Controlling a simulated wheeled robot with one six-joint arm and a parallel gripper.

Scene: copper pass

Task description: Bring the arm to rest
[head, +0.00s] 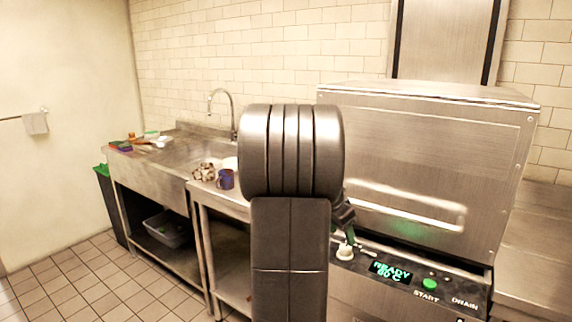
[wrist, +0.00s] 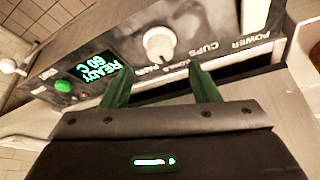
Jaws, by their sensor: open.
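My arm stands upright in the middle of the head view and hides part of the counter and the dishwasher's left side. My gripper (wrist: 160,85) shows in the wrist view with its two green fingers apart and nothing between them. It is close in front of the dishwasher's control panel (wrist: 205,45), near the white knob (wrist: 159,43); I cannot tell whether the fingers touch the panel. In the head view the knob (head: 345,252) shows just right of my arm. The display (head: 391,272) reads READY and 60 or 80 C in the head view, and READY 60 C in the wrist view.
The steel dishwasher (head: 420,170) has its hood down. To the left, a sink counter (head: 150,165) holds a blue mug (head: 225,179), other crockery and small items. A grey bin (head: 168,229) sits on the lower shelf. The tiled floor (head: 90,270) at the left is clear.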

